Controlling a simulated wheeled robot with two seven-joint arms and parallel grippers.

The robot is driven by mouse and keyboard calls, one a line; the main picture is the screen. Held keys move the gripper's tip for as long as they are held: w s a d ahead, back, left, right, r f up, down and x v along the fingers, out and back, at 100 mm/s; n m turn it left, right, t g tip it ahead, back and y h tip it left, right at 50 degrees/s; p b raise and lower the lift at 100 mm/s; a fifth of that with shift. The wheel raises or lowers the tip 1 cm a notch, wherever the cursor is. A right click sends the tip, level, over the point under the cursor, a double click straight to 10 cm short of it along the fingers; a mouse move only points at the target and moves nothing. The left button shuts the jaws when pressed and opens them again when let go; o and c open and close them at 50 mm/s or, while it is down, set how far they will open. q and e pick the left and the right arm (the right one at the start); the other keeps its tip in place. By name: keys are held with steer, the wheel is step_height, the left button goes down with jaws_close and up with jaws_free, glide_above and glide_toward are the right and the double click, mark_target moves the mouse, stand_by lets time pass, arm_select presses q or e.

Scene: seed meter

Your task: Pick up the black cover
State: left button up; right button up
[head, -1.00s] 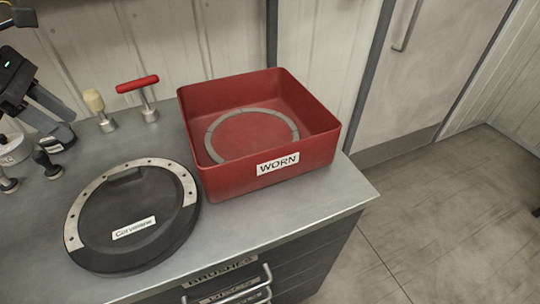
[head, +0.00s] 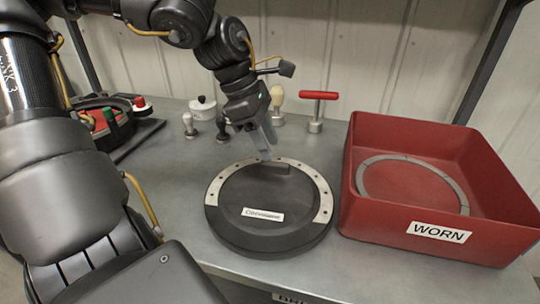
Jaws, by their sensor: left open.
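The black cover (head: 262,222) is a round dark disc with a white label and a pale metal ring arc with holes around its upper edge. It lies flat on the grey bench in the head view, with a small raised black block at its far edge. My left gripper (head: 265,150) is open, pointing down at the cover's far edge beside the raised block. Nothing shows held in it; whether the fingers touch the cover I cannot tell. My right gripper is out of view.
A red bin (head: 395,215) labelled WORN stands right of the cover and holds a grey ring (head: 412,182). Behind are a red T-handled tool (head: 318,108), a wooden-handled tool (head: 277,100) and a white lidded pot (head: 203,108). A black fixture (head: 108,128) is at left.

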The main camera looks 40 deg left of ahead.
mark_target(277, 163)
arm_select(q)
steer(key=shift+a+x, duration=0.1)
steer(key=shift+x, duration=1.2)
steer(key=shift+a+x, duration=0.15)
steer(key=shift+x, duration=1.15)
steer(key=shift+w, duration=0.1)
jaws_close()
